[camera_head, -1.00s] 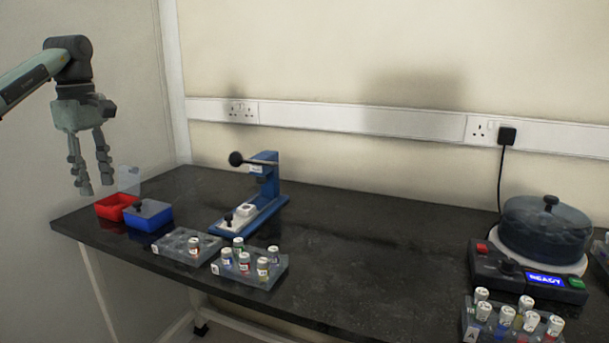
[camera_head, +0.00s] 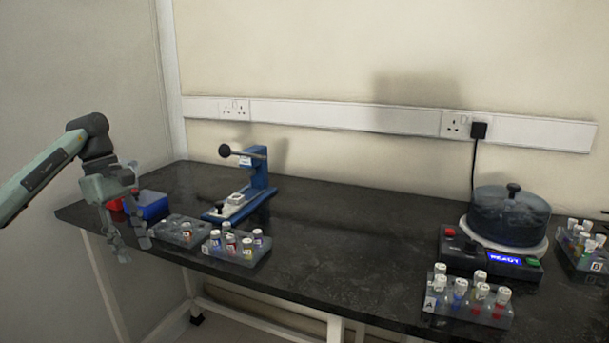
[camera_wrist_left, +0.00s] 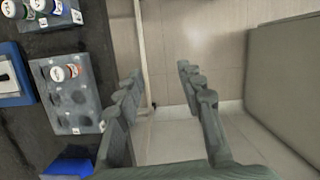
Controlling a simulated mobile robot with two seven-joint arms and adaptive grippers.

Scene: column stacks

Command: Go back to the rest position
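My left gripper (camera_head: 136,252) hangs in front of the bench's left front edge in the head view, fingers pointing down. In the left wrist view its two fingers (camera_wrist_left: 164,90) are spread apart with nothing between them, and the floor shows below. The gripper is open and empty. It partly hides the red bin (camera_head: 115,205) and stands left of the sparse vial rack (camera_head: 170,229). My right gripper is not in view.
The dark bench (camera_head: 330,235) holds a blue lever press (camera_head: 245,190), a fuller vial rack (camera_head: 235,252), a blue bin (camera_head: 152,205), a centrifuge (camera_head: 508,215) reading READY, rack A (camera_head: 465,308) and rack B (camera_head: 590,255). The bench middle is clear.

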